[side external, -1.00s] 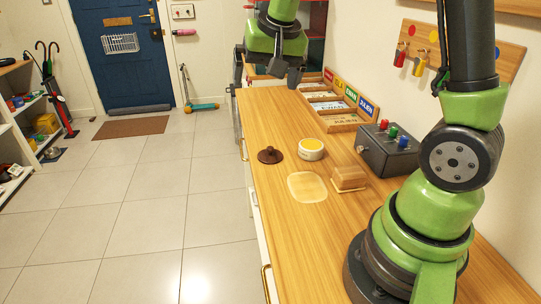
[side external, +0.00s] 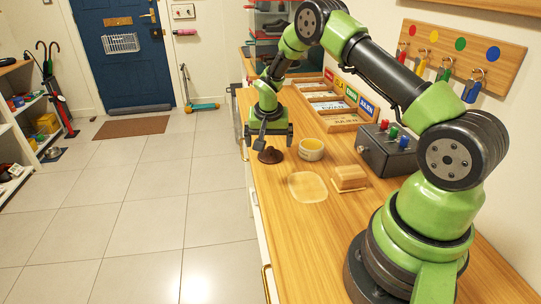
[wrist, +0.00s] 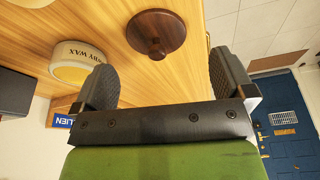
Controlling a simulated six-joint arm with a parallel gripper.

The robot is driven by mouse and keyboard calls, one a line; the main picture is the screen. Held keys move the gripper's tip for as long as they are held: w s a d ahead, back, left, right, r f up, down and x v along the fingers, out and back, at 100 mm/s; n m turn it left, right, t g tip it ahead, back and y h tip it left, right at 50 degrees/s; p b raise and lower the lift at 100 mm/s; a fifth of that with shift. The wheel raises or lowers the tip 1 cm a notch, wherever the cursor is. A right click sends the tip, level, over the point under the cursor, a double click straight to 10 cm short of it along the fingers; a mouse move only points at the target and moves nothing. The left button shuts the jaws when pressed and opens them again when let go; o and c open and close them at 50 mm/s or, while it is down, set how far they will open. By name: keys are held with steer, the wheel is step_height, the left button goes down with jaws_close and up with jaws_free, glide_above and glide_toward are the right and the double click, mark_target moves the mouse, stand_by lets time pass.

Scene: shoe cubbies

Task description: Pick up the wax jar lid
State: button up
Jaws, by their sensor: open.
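The wax jar lid (side external: 270,156) is a dark brown disc with a knob on top, lying knob up on the wooden counter. It also shows in the wrist view (wrist: 172,32), between and beyond my fingertips. My gripper (side external: 274,138) is open, just above the lid, and partly covers it in the side view. In the wrist view, my gripper (wrist: 167,75) has nothing between its fingers. The open wax jar (side external: 311,152), cream with yellow wax, stands right of the lid. In the wrist view, the jar (wrist: 78,64) is near the left finger.
A pale rounded mat (side external: 308,188) and a wooden brush-like block (side external: 349,178) lie nearer the camera. A grey box with coloured knobs (side external: 388,150) stands on the right. A wooden tray with name labels (side external: 340,122) is behind. The counter's left edge is close to the lid.

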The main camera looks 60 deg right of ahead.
mark_target(270, 147)
steer(key=x, duration=0.4)
steer(key=shift+d+f, duration=0.3)
steer(key=shift+d, duration=0.15)
steer(key=c, duration=0.9)
